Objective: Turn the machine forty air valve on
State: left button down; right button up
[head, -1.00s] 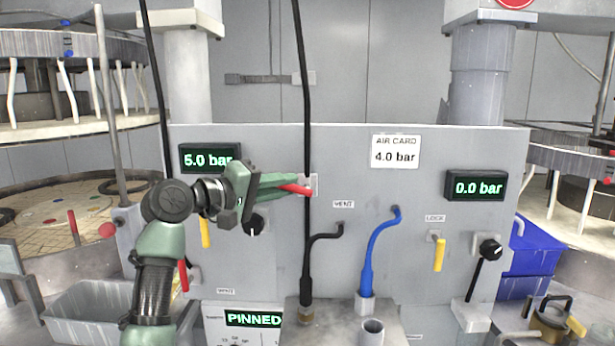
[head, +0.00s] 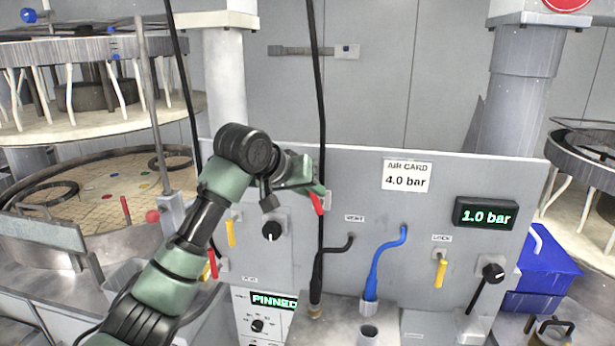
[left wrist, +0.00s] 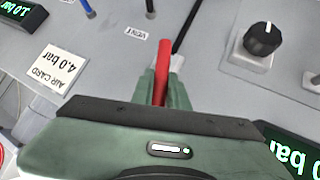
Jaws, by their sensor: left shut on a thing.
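The red valve lever (head: 317,204) is on the grey panel (head: 380,215), beside the black hose, and points steeply down. My left gripper (head: 312,188) is shut on it. In the left wrist view the red lever (left wrist: 163,68) runs between the green fingers (left wrist: 162,88). The right display (head: 486,215) reads 1.0 bar. The air card (head: 407,177) reads 4.0 bar. The left display is hidden behind my arm in the head view. My right gripper is not in view.
A black knob (head: 271,231) sits just below my left wrist. Yellow levers (head: 440,270) and another black knob (head: 493,272) are on the panel. A black hose (head: 317,285) and a blue hose (head: 372,270) rise in front. A blue bin (head: 545,262) stands at right.

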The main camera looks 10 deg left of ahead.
pick_arm(q)
jog(key=shift+d+r+m+y, duration=0.15)
jog(key=shift+d+m+y, duration=0.2)
jog(key=shift+y, duration=0.25)
jog(key=shift+d+m+y+p, duration=0.35)
jog(key=shift+d+y, duration=0.1)
jog(key=shift+y, duration=0.35)
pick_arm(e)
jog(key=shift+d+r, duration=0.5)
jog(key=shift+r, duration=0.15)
pick_arm(q)
jog(key=c, duration=1.4)
grip_release()
